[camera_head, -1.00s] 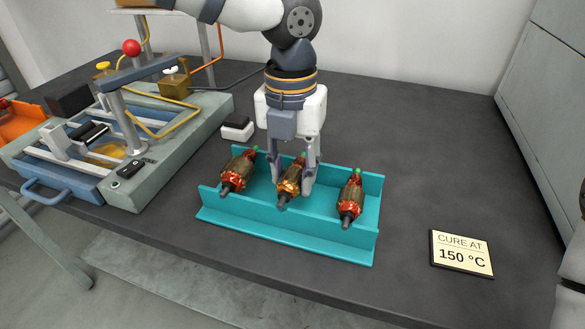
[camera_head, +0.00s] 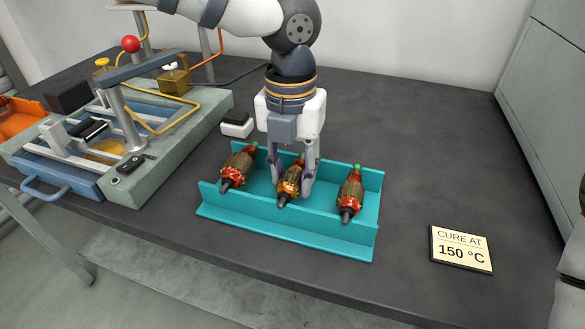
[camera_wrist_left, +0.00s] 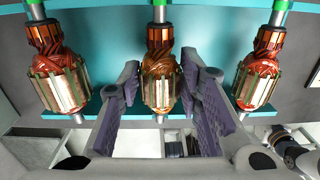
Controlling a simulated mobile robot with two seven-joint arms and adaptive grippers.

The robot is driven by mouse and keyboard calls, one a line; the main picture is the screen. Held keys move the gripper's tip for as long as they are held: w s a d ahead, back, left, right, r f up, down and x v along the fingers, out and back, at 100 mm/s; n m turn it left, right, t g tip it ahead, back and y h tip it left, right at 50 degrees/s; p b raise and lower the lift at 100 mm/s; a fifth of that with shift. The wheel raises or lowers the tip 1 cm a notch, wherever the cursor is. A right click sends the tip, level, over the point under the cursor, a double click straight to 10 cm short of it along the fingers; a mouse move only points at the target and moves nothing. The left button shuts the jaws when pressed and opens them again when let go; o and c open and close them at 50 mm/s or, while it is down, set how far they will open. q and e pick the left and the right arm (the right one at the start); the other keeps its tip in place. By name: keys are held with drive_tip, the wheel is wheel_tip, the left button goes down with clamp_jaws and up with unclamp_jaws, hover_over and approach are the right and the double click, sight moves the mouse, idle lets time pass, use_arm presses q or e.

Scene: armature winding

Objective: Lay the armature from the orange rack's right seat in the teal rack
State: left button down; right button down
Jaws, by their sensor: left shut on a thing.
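The teal rack (camera_head: 290,227) stands on the dark bench and bears three armatures in a row. The left armature (camera_head: 238,167) and the right armature (camera_head: 350,194) lie tilted across its walls. The middle armature (camera_head: 289,184), with copper windings and a green-tipped shaft, lies between them at the middle seat. My left gripper (camera_head: 293,190) points down and is shut on this middle armature. In the left wrist view its fingers (camera_wrist_left: 162,105) flank the middle armature (camera_wrist_left: 158,82). The orange rack (camera_head: 18,119) shows only partly at the far left edge.
A grey and blue machine (camera_head: 140,170) with a red-knobbed lever (camera_head: 131,44) stands left of the teal rack. A small black-and-white block (camera_head: 237,125) sits behind the rack. A "CURE AT 150 °C" sign (camera_head: 461,250) lies at right.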

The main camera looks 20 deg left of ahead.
use_arm(q)
drive_tip(key=c, duration=1.1)
unclamp_jaws()
drive_tip(key=shift+o, duration=0.2)
wheel_tip(320, 180, up, 12)
drive_tip(key=shift+a, duration=0.1)
